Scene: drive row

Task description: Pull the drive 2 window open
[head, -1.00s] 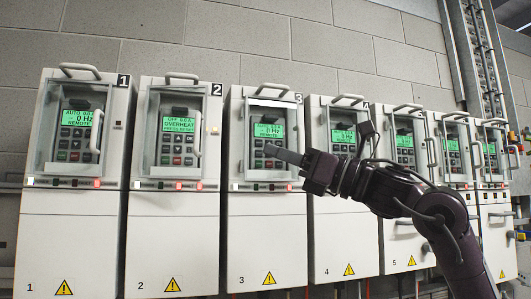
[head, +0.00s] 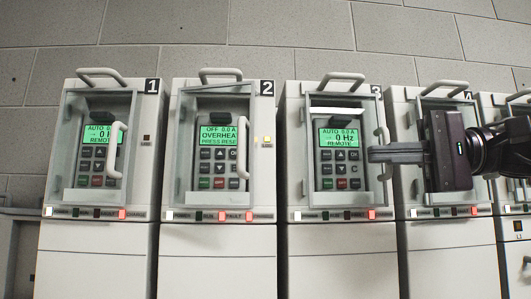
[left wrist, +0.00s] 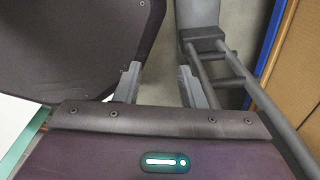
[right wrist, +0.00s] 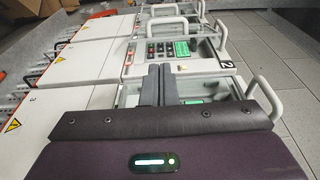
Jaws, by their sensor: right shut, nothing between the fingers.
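The drive 2 window (head: 211,125) is a clear framed pane over a keypad and a green display reading OVERHEAT. Its upright handle (head: 243,150) is on the right side. The pane looks closed or nearly so; I cannot tell exactly. My right gripper (head: 372,154) is shut and empty, pointing left in front of drive 3's right edge, apart from the drive 2 handle. My left gripper (left wrist: 159,70) is open and empty, away from the drives.
Drive 1 (head: 96,245) stands left of drive 2. Drive 3 (head: 345,250) stands right, its window handle (head: 383,150) sticking out close by my right fingers. Top handles (head: 220,74) jut from the cabinets. A grey block wall is behind.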

